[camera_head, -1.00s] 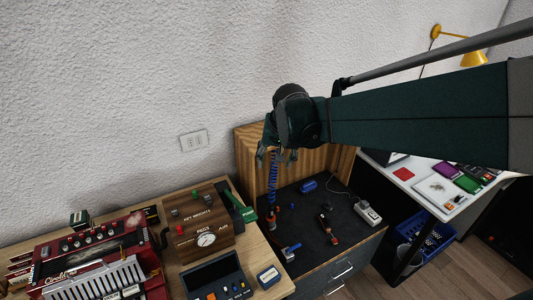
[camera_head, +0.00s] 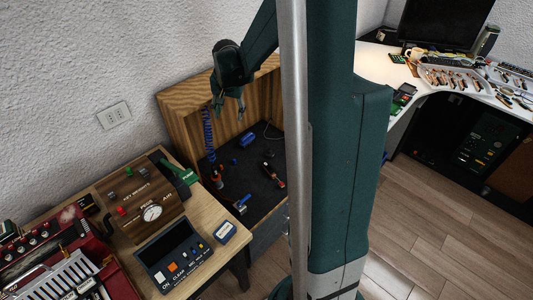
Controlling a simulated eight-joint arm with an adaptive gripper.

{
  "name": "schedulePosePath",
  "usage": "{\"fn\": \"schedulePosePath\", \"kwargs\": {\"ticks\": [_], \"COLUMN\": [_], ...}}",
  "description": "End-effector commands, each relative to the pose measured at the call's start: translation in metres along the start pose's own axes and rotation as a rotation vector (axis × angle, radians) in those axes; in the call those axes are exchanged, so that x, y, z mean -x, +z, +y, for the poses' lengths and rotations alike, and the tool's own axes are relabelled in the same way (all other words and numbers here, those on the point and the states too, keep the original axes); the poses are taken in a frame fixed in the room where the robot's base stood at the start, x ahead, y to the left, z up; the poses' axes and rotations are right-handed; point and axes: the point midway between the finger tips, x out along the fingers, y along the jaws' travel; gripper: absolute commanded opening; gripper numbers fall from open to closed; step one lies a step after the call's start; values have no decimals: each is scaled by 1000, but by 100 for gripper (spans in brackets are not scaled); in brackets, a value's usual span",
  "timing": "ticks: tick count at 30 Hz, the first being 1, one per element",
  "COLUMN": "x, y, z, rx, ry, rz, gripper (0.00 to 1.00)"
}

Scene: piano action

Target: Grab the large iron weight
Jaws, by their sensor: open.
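My gripper (camera_head: 228,108) hangs at the end of my arm in front of the wooden cabinet, fingers pointing down, open and empty. It is up and to the right of a wooden box (camera_head: 163,227) labelled for key weights, well apart from it.
A round dial (camera_head: 151,213) is on the box. A red accordion (camera_head: 45,270) and a dark button panel (camera_head: 173,258) stand nearby. A green item (camera_head: 186,175) lies behind. Tools, including a red-handled one (camera_head: 273,176), lie on the dark bench top. My arm hides the middle right.

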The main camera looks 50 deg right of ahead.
Motion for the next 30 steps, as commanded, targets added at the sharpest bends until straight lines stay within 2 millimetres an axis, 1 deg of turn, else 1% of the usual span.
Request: {"fn": "schedulePosePath", "kwargs": {"ticks": [1, 12, 21, 30], "x": [-10, -67, -118, -169], "y": [-7, -44, -71, -93], "z": [4, 27, 50, 76], "rx": [-19, -138, -241, -344], "ry": [5, 39, 70, 103], "rz": [-3, -29, -53, -80], "gripper": [49, 49, 49, 49]}}
